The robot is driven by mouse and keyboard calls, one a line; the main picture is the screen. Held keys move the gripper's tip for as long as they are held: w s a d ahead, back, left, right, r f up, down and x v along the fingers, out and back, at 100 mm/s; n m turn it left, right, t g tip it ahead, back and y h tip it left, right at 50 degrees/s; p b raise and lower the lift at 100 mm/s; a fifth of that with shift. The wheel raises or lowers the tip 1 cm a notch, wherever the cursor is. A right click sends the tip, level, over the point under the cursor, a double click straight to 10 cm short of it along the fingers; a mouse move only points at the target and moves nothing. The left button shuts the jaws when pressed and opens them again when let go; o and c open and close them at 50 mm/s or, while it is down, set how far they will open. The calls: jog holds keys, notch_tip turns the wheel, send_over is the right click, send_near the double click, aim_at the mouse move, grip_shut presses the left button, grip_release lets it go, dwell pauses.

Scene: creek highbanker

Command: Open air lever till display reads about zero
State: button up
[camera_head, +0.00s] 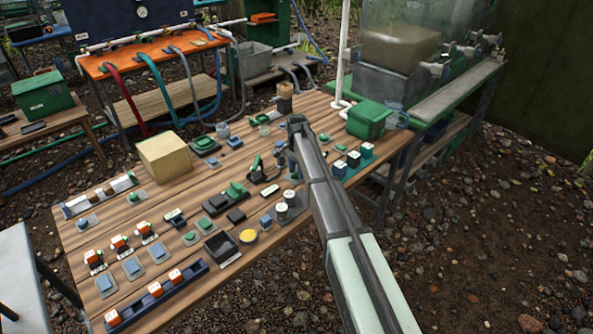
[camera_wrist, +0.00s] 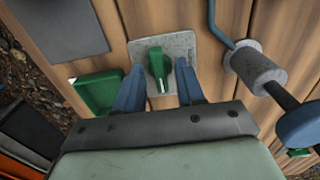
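A green lever (camera_wrist: 159,70), which may be the air lever, stands on a grey square plate (camera_wrist: 183,42) in the wrist view. A pale mark shows on the lever's near end. My gripper (camera_wrist: 160,80) has its two blue fingers apart, one on each side of the lever. I see slim gaps and cannot tell whether either finger touches it. In the head view my gripper (camera_head: 283,153) is low over the middle of the wooden table (camera_head: 150,218), and my arm hides the lever. I cannot make out a display with a readable number in either view.
In the wrist view a green tray-like piece (camera_wrist: 97,92) lies left of the lever, and a grey cylinder with a rod (camera_wrist: 256,70) is at right. Many small controls crowd the table. A cardboard-coloured block (camera_head: 165,157) and a green box (camera_head: 368,119) stand farther back.

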jog(key=shift+r, duration=3.45)
jog(key=s+d+f+m+h, duration=0.1)
jog(key=d+f+m, duration=0.1)
jog(key=d, duration=1.1)
jog(key=s+d+f+m+h, duration=0.1)
jog(key=s+d+f+m, duration=0.15)
jog(key=d, duration=1.05)
jog(key=s+a+f+n+g, duration=0.2)
jog(key=s+f+n, duration=0.2)
jog(key=s+f, duration=0.9)
jog(key=s+a+f+n+g, duration=0.1)
jog(key=s+a+f+n, duration=0.15)
jog(key=s+f, duration=1.1)
jog(key=s+f+n+g, duration=0.1)
jog(key=s+f+n, duration=0.1)
jog(key=s, duration=0.9)
jog(key=s+a+f+n+g+y, duration=0.1)
jog(key=s+f, duration=0.3)
jog(key=s, duration=0.8)
jog(key=s+a+f+n+g+y, duration=0.1)
jog(key=s+f+n, duration=0.2)
jog(key=s, duration=0.9)
jog(key=shift+f+n+g, duration=0.15)
jog(key=shift+n+g, duration=0.25)
jog(key=shift+n, duration=0.1)
